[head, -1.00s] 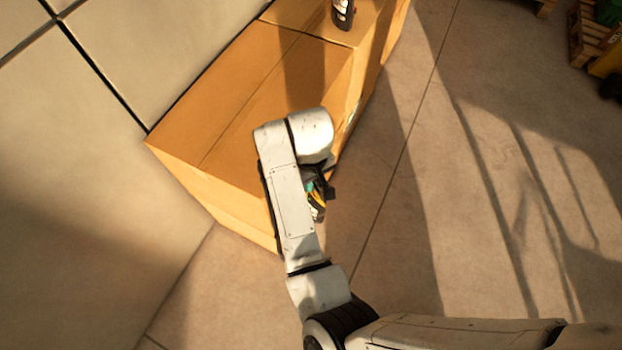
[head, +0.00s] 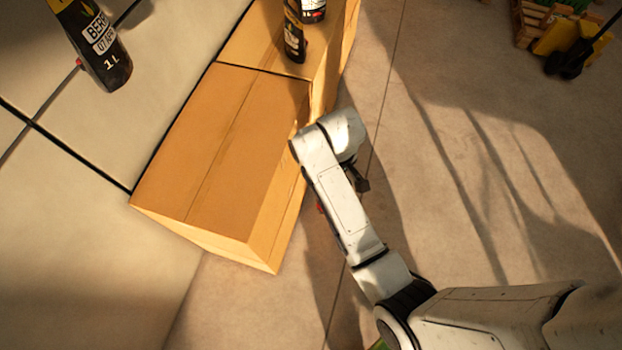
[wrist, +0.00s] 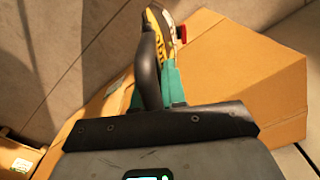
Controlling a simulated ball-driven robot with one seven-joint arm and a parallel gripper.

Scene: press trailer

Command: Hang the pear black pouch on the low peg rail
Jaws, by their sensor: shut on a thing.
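My gripper (wrist: 160,62) is shut on a black and yellow pouch (wrist: 158,26), which sticks out beyond the dark finger in the wrist view. Its label is too small and cut off to read, so I cannot tell its flavour. In the head view my gripper (head: 362,184) is mostly hidden behind my white wrist, to the right of the near cardboard box, and the held pouch is hidden there. A black pouch (head: 112,70) marked "BERR" and "1L" is at the pale wall, top left, with a small red bit beside it. I cannot make out the low peg rail.
A long cardboard box (head: 215,150) stands along the pale tiled wall (head: 60,160). A farther box (head: 250,40) carries a dark pouch (head: 293,32) and another dark item (head: 313,10). The floor at right is open, with a yellow and black cart (head: 565,45) at the far right.

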